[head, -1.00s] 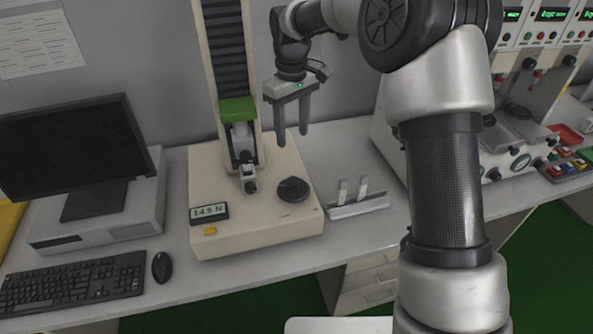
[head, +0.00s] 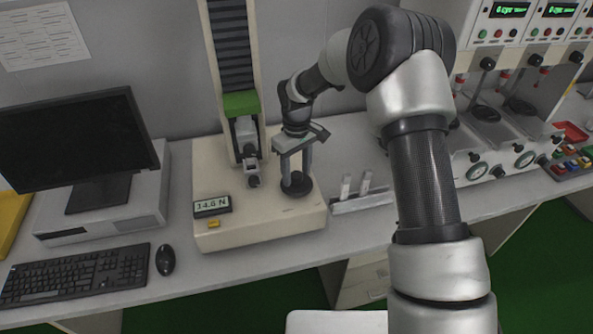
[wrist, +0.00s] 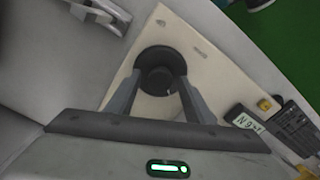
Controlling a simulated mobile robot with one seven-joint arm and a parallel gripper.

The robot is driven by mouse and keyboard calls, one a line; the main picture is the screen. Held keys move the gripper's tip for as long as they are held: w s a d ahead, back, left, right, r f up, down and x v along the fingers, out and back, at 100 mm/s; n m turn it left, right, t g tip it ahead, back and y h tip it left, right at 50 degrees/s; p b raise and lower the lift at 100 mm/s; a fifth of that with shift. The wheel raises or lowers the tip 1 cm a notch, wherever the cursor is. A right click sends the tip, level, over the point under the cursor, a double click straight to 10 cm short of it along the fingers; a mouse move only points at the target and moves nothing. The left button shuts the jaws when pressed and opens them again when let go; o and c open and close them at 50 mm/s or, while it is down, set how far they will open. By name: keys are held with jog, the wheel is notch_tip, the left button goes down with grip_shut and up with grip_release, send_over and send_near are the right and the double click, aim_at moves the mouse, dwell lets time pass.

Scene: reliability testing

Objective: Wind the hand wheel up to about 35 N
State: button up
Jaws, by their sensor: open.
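The black hand wheel (head: 300,192) lies on the cream base of the test stand (head: 262,232). It also shows in the wrist view (wrist: 160,56), with a raised round knob at its middle. My gripper (head: 296,182) is open, pointing down over the wheel. In the wrist view its two fingers (wrist: 160,84) stand on either side of the knob. I cannot tell whether they touch it. The force display (head: 212,206) at the front left of the base reads about 14.6 N. The green-topped carriage (head: 241,104) sits on the column behind.
A small grey holder with two pale strips (head: 362,203) stands right of the base. A monitor (head: 75,140), keyboard (head: 75,283) and mouse (head: 165,260) are on the left. A machine with knobs and displays (head: 500,150) stands at the right.

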jog(key=shift+c, duration=0.2)
jog(key=c, duration=1)
jog(key=shift+m+b, duration=0.3)
jog(key=m+b, duration=0.2)
jog(key=m, duration=0.1)
jog(key=shift+f+m, duration=0.1)
jog(key=shift+m, duration=0.2)
jog(key=shift+m+b, duration=0.5)
jog(key=shift+m, duration=1.5)
jog(key=o, duration=1)
